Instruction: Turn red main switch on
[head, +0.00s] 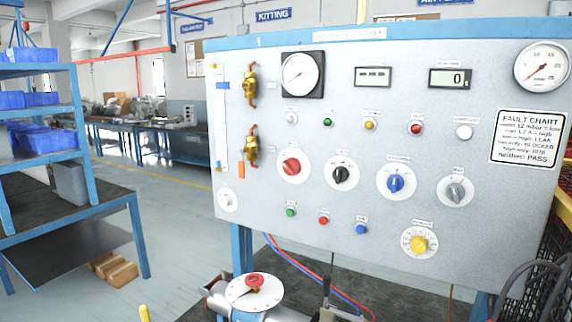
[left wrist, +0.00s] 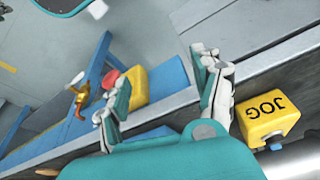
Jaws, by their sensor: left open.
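In the head view, a red rotary switch (head: 292,166) on a round white plate sits left of centre on the grey control panel (head: 330,225). Its label is too small to read, and I cannot tell its set position. It stands in a row with black, blue and grey knobs. My left gripper (left wrist: 160,70) shows only in the left wrist view, fingers apart and empty. The red switch cannot be made out in that view. My right gripper is in neither view.
Below the panel is a white disc with a red handle (head: 254,283). A blue shelf (head: 88,150) with bins stands at left. The wrist view shows a yellow JOG box (left wrist: 268,112), a red button (left wrist: 110,76) by a yellow box (left wrist: 139,86), and a brass valve (left wrist: 78,99).

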